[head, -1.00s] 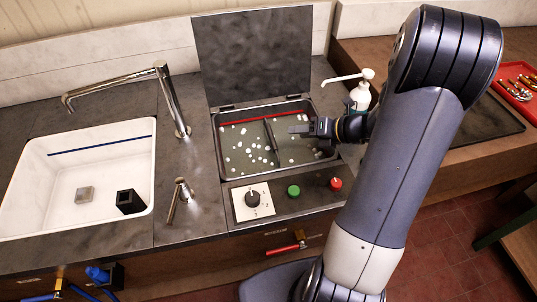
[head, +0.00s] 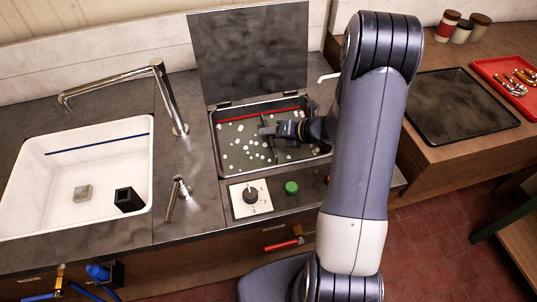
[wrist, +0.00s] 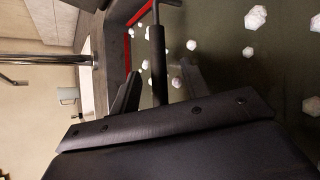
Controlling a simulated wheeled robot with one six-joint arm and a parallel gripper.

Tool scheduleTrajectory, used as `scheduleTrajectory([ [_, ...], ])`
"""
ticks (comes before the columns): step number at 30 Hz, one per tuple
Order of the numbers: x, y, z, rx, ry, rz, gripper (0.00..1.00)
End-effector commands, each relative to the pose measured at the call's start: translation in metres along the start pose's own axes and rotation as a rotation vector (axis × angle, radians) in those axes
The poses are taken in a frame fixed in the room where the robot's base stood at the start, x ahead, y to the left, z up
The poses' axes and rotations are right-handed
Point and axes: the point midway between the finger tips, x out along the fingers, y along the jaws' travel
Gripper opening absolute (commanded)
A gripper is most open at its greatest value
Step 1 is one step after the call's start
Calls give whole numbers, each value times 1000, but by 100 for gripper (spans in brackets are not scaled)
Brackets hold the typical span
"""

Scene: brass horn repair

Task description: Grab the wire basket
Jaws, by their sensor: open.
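The wire basket's body cannot be made out in the murky green liquid of the open tank (head: 222,158). A dark bar (head: 273,153), which looks like its handle, stands across the middle of the tank. My gripper (head: 268,131) is over the tank at this bar, open, its fingers pointing left. In the wrist view the bar (wrist: 157,62) runs between the two fingers of my gripper (wrist: 160,88), with a finger on each side. I cannot tell whether either finger touches it.
White foam bits float on the liquid. The tank's lid (head: 250,50) stands raised behind it. A control panel with a dial (head: 250,195) and a green button (head: 291,187) lies in front. A white sink (head: 75,170) with a tall faucet (head: 165,90) is at left.

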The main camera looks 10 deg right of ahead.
Motion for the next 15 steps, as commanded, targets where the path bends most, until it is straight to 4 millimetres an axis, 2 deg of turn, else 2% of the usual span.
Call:
scheduleTrajectory([
  [4, 0, 0, 0, 0, 0, 0, 42],
  [15, 0, 0, 0, 0, 0, 0, 12],
])
